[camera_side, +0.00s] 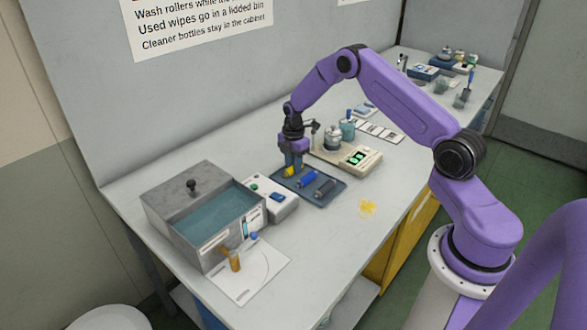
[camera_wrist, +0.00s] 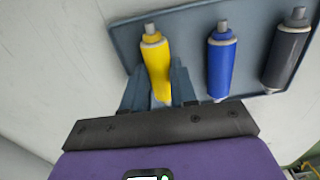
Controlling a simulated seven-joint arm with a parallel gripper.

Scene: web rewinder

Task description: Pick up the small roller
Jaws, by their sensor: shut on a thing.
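Three small rollers are at the dark blue-grey tray (camera_side: 334,197): a yellow one (camera_wrist: 155,62), a blue one (camera_wrist: 221,62) and a dark grey one (camera_wrist: 287,55). My gripper (camera_wrist: 160,85) is shut on the yellow roller, with one finger on each side of its lower part. In the side view my gripper (camera_side: 292,170) is over the tray's left end, and the yellow roller (camera_side: 290,171) shows between the fingers. I cannot tell whether the yellow roller still touches the tray. The blue roller (camera_side: 307,179) and the dark grey roller (camera_side: 324,188) lie side by side on the tray.
A grey metal basin (camera_side: 185,215) with bluish contents and a white device (camera_side: 268,197) stand left of the tray.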

